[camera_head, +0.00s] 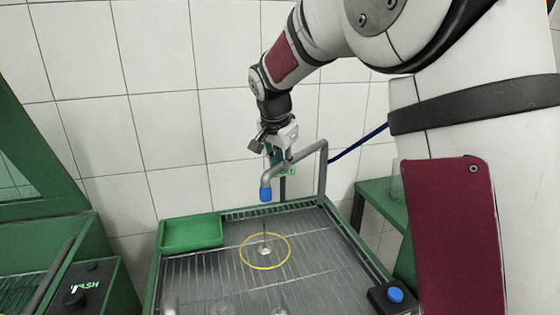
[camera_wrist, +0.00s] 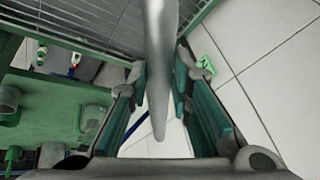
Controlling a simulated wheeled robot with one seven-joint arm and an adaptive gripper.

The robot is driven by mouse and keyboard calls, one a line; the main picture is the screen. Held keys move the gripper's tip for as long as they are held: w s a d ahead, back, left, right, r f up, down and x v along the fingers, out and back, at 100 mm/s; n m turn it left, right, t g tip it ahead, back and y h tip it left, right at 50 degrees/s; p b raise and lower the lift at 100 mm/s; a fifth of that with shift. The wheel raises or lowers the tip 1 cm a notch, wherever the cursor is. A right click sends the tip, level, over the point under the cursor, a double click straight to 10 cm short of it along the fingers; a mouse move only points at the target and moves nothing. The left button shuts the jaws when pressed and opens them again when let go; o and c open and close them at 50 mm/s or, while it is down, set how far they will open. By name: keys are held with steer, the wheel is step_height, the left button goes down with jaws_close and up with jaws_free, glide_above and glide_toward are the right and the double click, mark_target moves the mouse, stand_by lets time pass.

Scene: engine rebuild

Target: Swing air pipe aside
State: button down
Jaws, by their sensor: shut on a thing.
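The grey air pipe (camera_head: 308,152) rises at the back right of the wire-rack table (camera_head: 215,280), bends over, and ends in a blue nozzle (camera_head: 266,194) pointing down. The nozzle hangs above a yellow ring (camera_head: 265,252) marked on the rack. My gripper (camera_head: 283,163) is at the pipe's horizontal part, behind the nozzle. In the wrist view the pipe (camera_wrist: 160,75) runs between the two teal finger pads of my gripper (camera_wrist: 160,85), which is shut on it. The exact contact of the pads is hard to see.
A green tray (camera_head: 192,233) sits at the rack's back left. A small part (camera_head: 265,250) lies inside the yellow ring. A box with a blue button (camera_head: 395,295) is at the front right. A control box marked WASH (camera_head: 85,287) stands at left. Tiled wall lies behind.

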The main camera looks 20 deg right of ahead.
steer(key=s+d+n+y+p, duration=0.2)
steer(key=s+d+n, duration=0.2)
steer(key=d, duration=0.4)
steer(key=s+d+n+y+p, duration=0.2)
steer(key=s+d+n, duration=0.3)
steer(key=d, duration=0.3)
steer(key=shift+d, duration=0.2)
steer(key=shift+s, duration=0.1)
steer(key=c, duration=1.4)
jaws_free()
steer(key=shift+c, duration=0.2)
steer(key=shift+r, duration=0.1)
